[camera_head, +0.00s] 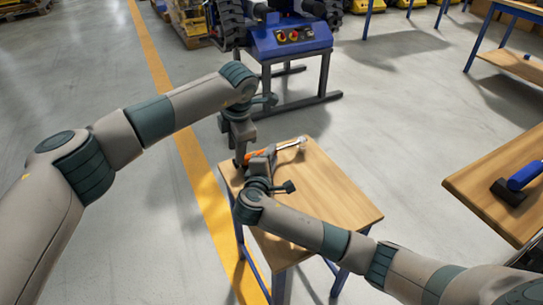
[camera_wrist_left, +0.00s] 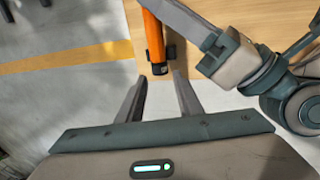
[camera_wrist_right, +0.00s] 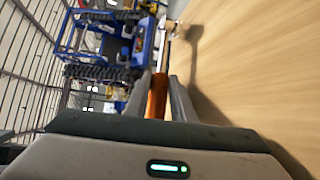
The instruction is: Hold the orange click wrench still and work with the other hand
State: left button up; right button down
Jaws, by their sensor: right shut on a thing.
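The orange click wrench (camera_head: 256,154) is over the small wooden table (camera_head: 335,205), its metal shaft reaching right. Its orange handle also shows in the left wrist view (camera_wrist_left: 153,38) and the right wrist view (camera_wrist_right: 157,98). My right gripper (camera_head: 263,162) is shut on the handle; its fingers lie on both sides of it in the right wrist view. My left gripper (camera_head: 239,158) is close by at the handle end. In the left wrist view its fingers (camera_wrist_left: 159,80) are apart and empty, with the dark handle end just beyond the tips. The arms partly hide the handle in the head view.
A blue machine stand (camera_head: 290,42) with dark tyres stands behind the table. Another wooden table (camera_head: 490,185) at right holds a blue-handled tool (camera_head: 522,178). The small table's right and front part is clear. A yellow floor line (camera_head: 152,55) runs at left.

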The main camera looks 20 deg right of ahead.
pick_arm(q)
jog(key=shift+x, duration=2.4)
jog(key=c, duration=0.7)
